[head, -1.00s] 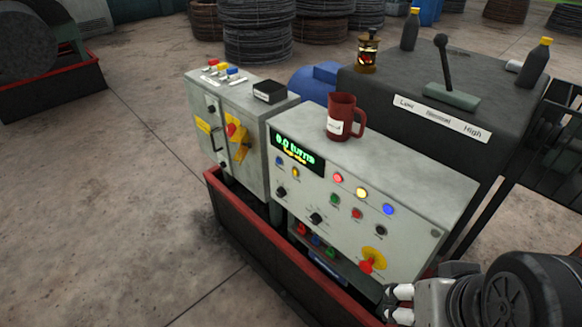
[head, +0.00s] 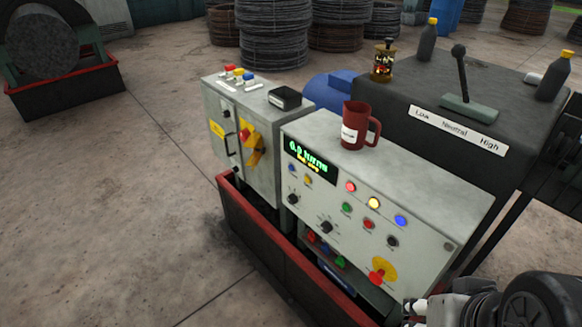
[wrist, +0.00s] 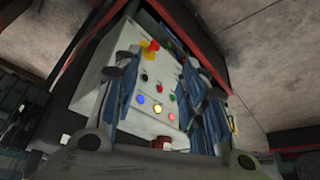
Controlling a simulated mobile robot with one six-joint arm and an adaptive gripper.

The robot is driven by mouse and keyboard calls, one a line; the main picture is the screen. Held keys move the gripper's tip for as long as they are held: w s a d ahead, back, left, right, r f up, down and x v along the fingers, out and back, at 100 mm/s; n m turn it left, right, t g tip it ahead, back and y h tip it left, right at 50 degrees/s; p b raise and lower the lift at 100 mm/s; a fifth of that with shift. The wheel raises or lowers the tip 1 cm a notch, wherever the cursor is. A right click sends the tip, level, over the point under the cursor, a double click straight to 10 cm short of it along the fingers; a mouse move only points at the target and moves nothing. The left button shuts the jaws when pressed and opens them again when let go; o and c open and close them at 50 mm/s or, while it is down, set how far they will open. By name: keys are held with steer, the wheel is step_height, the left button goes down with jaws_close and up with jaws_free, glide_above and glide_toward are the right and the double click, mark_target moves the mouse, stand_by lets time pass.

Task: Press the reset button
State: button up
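The grey control panel (head: 375,200) carries a green display (head: 310,160) reading about zero turns. Below the display are a small blue button (head: 291,168) and a yellow one (head: 308,180). A green button (head: 346,207), a red button (head: 368,223) and a black button (head: 392,242) sit under red, yellow and blue lamps. No label marks which one is reset at this size. My gripper (head: 416,311) is at the bottom right edge, below the panel's lower right corner. In the wrist view my gripper (wrist: 158,65) has its fingers apart, with the panel (wrist: 103,88) seen upside down beyond them.
A red emergency stop on a yellow plate (head: 381,271) is at the panel's lower right, near my gripper. A red mug (head: 358,128) stands on the panel's top. A cabinet (head: 232,150) stands left of it. A red-rimmed trough (head: 275,255) runs along the front. Open floor lies left.

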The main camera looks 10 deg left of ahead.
jaws_close()
stand_by(1.4)
